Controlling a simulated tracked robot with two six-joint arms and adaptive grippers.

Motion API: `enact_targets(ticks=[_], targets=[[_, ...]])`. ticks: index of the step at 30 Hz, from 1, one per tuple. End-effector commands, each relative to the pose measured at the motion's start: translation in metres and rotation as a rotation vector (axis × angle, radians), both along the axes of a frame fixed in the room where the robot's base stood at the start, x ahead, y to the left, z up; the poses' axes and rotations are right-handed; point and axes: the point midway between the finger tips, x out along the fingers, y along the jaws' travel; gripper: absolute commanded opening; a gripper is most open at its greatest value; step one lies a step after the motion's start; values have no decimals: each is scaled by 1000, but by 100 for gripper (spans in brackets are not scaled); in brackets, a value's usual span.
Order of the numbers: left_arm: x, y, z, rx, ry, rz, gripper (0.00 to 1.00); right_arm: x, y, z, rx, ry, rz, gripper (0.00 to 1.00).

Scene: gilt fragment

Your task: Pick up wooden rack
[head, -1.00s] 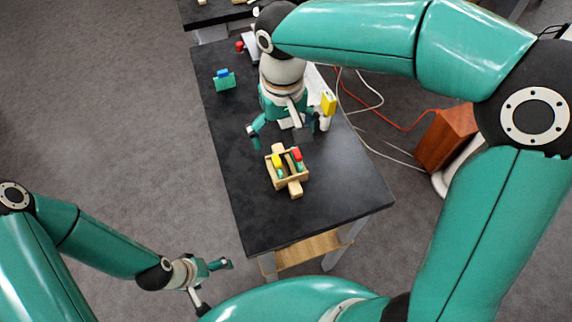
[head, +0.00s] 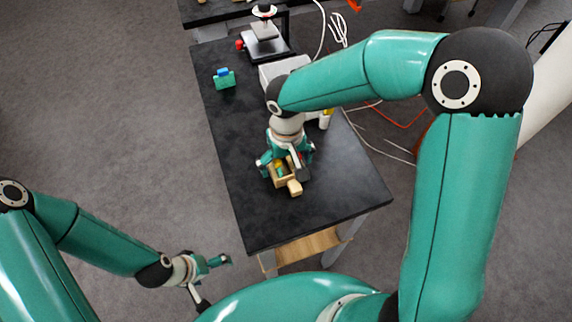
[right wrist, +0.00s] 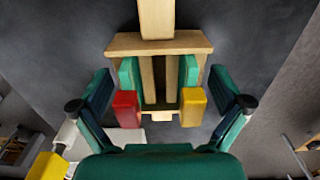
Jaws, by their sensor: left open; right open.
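The wooden rack (head: 294,187) lies on the black table, a small light-wood frame with a bar sticking out of its near end. In the right wrist view the rack (right wrist: 158,43) shows between my fingers, holding a green piece with a red end (right wrist: 126,108) and a green piece with a yellow end (right wrist: 193,106). My right gripper (head: 285,165) is open right over the rack, partly hiding it. In the right wrist view its fingers (right wrist: 160,98) stand on either side of the rack, apart from it. My left gripper (head: 215,262) is open and empty, away from the table at lower left.
The black table (head: 340,195) is clear around the rack's near side. A green block with a blue top (head: 224,78) stands at the far left. A device with a grey plate (head: 265,38) and a red knob (head: 240,45) stands at the back. Cables run off the right side.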

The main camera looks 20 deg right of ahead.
Motion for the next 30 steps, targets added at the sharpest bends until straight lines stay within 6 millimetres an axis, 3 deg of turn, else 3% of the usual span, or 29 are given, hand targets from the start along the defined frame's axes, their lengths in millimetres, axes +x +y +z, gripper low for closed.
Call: enact_targets(ticks=[6, 15, 25, 30], targets=[[0, 0, 0, 0, 0, 0, 100, 0, 0, 0, 0, -1, 0, 97], [0, 0, 0, 0, 0, 0, 100, 0, 0, 0, 0, -1, 1, 47], [0, 0, 0, 0, 0, 0, 100, 1, 0, 2, 0, -3, 1, 46], [0, 0, -1, 0, 0, 0, 100, 1, 1, 13, 0, -4, 2, 46]])
